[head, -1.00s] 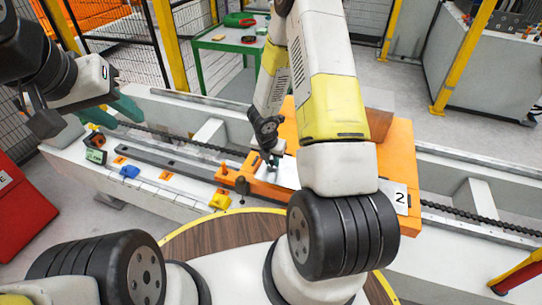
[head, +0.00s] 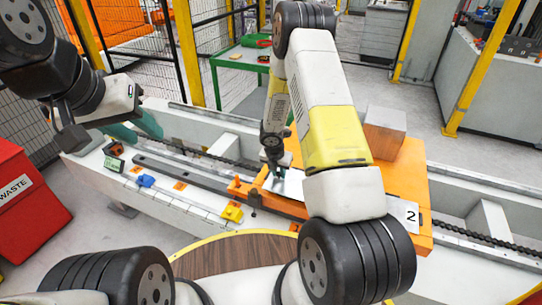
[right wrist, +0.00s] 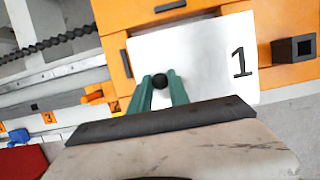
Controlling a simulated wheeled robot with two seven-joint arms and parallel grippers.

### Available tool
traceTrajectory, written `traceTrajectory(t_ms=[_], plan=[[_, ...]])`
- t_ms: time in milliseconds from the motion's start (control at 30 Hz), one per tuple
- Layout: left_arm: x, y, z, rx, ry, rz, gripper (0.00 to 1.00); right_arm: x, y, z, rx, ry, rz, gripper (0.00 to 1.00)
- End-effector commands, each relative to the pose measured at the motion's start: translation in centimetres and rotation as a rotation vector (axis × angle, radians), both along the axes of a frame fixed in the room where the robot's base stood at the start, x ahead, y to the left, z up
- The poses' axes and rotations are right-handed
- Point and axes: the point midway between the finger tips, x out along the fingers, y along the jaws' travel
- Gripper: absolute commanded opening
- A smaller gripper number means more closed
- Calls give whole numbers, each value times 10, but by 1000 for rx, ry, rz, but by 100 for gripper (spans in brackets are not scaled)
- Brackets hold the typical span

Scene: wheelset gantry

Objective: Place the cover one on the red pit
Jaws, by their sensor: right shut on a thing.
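Cover one is a white plate (right wrist: 205,60) marked "1"; in the right wrist view it lies over an orange block. My right gripper (right wrist: 162,88) is shut on its black knob, with a green finger on each side. In the head view the plate (head: 288,184) is partly hidden by my right arm, and my right gripper (head: 274,164) is at its left part. I cannot tell whether the plate is lifted. My left gripper (head: 136,128) is at the upper left, its green fingers apart and empty. I cannot make out a red pit.
An orange fixture (head: 405,165) carries a plate marked "2" (head: 403,214) and a grey-brown block (head: 385,130). Small yellow (head: 232,213) and blue (head: 146,180) parts sit along the white bench. A red waste bin (head: 25,205) stands left. A green table (head: 240,62) stands behind.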

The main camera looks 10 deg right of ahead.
Motion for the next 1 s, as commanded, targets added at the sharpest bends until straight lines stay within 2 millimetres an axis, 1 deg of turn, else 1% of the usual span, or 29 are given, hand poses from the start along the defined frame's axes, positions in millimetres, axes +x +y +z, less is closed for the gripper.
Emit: traceTrajectory(t_ms=[33,133,400,533,633,967,1000], plan=[[0,0,0,0,0,0,36,12,-4,-2,4,-4,-8,0],[0,0,0,0,0,0,36,26,-7,-3,3,-2,-5,0],[0,0,0,0,0,0,36,45,-12,-4,2,0,-4,0],[0,0,0,0,0,0,36,43,-10,-27,-1,4,3,0],[0,0,0,0,0,0,36,43,-10,-38,0,2,4,0],[0,0,0,0,0,0,36,43,-11,-41,0,1,2,0],[0,0,0,0,0,0,36,43,-11,-41,0,1,1,28]])
